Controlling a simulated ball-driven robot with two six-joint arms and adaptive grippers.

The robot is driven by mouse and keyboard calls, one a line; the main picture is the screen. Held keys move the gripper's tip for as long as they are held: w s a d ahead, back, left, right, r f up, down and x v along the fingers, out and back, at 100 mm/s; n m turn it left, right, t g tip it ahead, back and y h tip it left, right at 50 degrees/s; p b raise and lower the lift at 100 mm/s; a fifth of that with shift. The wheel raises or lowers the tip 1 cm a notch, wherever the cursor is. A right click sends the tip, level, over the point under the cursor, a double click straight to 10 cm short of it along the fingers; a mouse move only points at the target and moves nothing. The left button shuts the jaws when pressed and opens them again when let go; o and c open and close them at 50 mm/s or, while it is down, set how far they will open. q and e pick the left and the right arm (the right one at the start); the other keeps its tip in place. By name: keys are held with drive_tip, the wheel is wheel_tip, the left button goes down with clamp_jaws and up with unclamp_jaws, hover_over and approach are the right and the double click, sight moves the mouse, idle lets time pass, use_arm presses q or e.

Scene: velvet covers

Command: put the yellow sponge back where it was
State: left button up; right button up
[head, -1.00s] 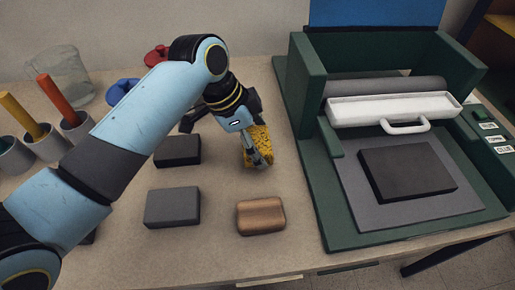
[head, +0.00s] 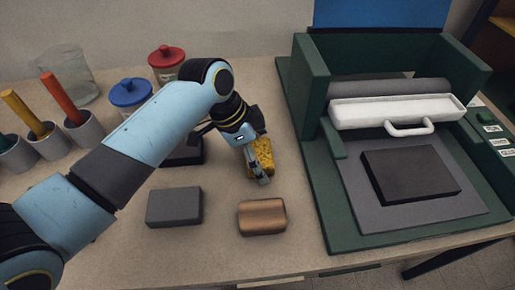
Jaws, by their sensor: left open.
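The yellow sponge (head: 263,152) stands on the table in the head view, left of the green press and behind the wooden block. My left gripper (head: 262,172) is open and reaches down at the sponge, with a finger in front of its near left side. The other finger is mostly hidden behind the wrist, so I cannot tell whether the fingers touch the sponge. My right gripper is not in view.
A wooden block (head: 262,217), a grey block (head: 174,207) and a dark block (head: 183,155) lie nearby. The green press (head: 322,200) stands right, holding a black slab (head: 409,174). Blue-lidded (head: 129,93) and red-lidded (head: 166,61) jars and tool cups stand back left.

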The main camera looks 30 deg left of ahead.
use_arm(q)
drive_tip(key=v, duration=1.2)
drive_tip(key=shift+p, duration=0.3)
